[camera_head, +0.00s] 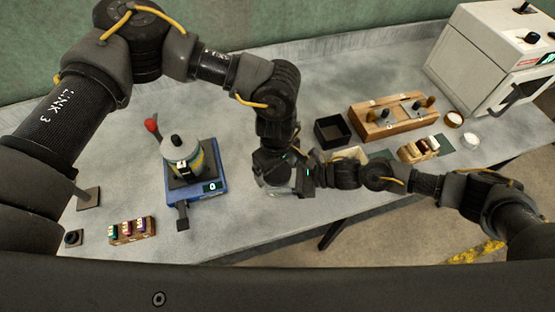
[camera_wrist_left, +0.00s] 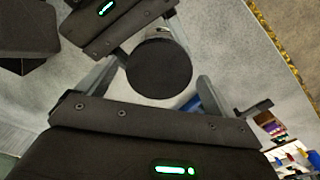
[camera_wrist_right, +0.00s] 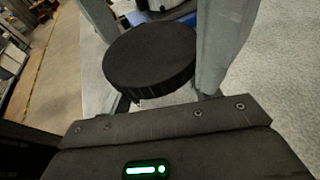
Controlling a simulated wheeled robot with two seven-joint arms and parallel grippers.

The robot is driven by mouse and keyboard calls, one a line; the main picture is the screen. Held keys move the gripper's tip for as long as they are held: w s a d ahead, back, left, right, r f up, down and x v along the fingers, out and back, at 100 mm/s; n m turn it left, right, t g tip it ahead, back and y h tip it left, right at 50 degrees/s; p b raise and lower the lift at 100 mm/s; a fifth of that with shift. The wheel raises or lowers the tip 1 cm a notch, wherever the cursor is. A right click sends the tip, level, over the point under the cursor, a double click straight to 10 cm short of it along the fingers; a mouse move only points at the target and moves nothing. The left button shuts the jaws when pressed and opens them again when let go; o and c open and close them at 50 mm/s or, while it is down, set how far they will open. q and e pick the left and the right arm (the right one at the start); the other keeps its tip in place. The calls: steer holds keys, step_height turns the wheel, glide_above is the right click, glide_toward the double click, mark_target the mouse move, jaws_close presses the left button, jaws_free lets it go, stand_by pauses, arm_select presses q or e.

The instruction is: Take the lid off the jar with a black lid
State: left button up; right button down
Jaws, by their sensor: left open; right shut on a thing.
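The jar with the black lid is between my two grippers near the table's front edge. Its clear body (camera_head: 276,189) shows only in part in the head view. The round black lid (camera_wrist_left: 158,68) shows in the left wrist view and also in the right wrist view (camera_wrist_right: 150,58); it sits level on the jar as far as I can see. My left gripper (camera_head: 272,168) is over the lid from above, its fingers open on either side of it. My right gripper (camera_head: 298,178) comes from the right and is shut on the jar; its finger contact is partly hidden.
A blue device (camera_head: 207,190) with a red-knobbed lever stands left of the jar. A small vial rack (camera_head: 132,230) is at front left. A black box (camera_head: 332,131), a wooden stand (camera_head: 395,117) and a white machine (camera_head: 488,62) are to the right. The table behind is clear.

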arm_select(q)
steer(key=shift+f, duration=0.2)
steer(key=c, duration=1.1)
steer(key=shift+o, duration=0.2)
steer(key=n, duration=0.4)
steer(key=shift+d+n, duration=0.1)
steer(key=shift+n, duration=0.2)
steer(key=n, duration=0.4)
steer(key=shift+n, duration=0.4)
steer(key=n, duration=1.1)
steer(key=shift+w+r, duration=0.1)
steer(key=shift+w, duration=0.05)
